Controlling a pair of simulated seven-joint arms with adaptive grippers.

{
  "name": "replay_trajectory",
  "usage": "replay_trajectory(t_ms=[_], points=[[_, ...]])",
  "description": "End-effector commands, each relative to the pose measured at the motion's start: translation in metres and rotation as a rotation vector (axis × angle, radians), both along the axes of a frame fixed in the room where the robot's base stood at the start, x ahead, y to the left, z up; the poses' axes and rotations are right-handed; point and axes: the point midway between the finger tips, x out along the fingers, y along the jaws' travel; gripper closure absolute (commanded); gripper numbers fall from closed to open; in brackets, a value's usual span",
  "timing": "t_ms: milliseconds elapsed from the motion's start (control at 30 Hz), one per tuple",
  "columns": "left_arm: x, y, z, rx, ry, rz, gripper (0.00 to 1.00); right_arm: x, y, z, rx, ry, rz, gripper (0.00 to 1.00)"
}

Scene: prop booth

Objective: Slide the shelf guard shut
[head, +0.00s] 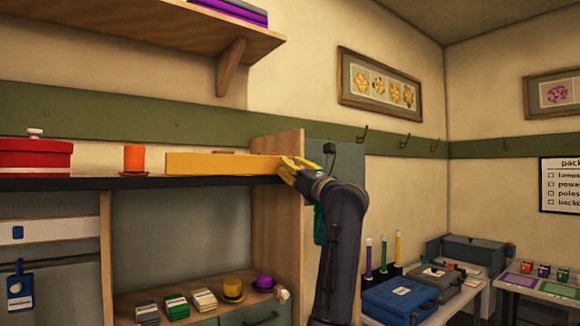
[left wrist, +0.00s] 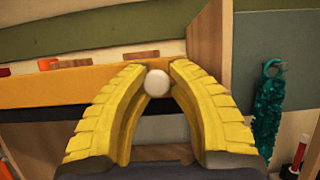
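The shelf guard (head: 222,164) is a long yellow panel along the front edge of the dark shelf in the head view. Its right end is close to the wooden upright. In the left wrist view the guard (left wrist: 50,88) runs across behind my fingers. A round white knob (left wrist: 157,83) stands on it near its right end. My left gripper (head: 287,166), with yellow ridged fingers, is at that end. In the left wrist view the fingers (left wrist: 157,80) are closed on both sides of the knob and seem to touch it. The knob is hidden in the head view. My right gripper is not in view.
The wooden upright (head: 280,200) is beside my gripper. A teal hanging item (left wrist: 267,110) is to the right. Small hats and stacks sit below.

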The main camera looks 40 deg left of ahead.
Motion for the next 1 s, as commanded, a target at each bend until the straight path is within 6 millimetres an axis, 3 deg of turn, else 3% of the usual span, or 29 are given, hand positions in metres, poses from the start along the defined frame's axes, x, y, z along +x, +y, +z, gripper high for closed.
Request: replay_trajectory(t_ms=[33,267,633,1000], points=[[0.001,0.000,-0.001,-0.001,0.002,-0.001,0.78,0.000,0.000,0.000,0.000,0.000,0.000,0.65],[0.000,0.000,0.000,-0.001,0.000,0.002,0.51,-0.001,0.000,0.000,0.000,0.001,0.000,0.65],[-0.002,-0.006,-0.003,0.000,-0.001,0.002,0.51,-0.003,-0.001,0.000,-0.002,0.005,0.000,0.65],[-0.019,-0.058,-0.026,-0.001,0.000,-0.001,0.51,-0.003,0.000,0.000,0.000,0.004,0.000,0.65]])
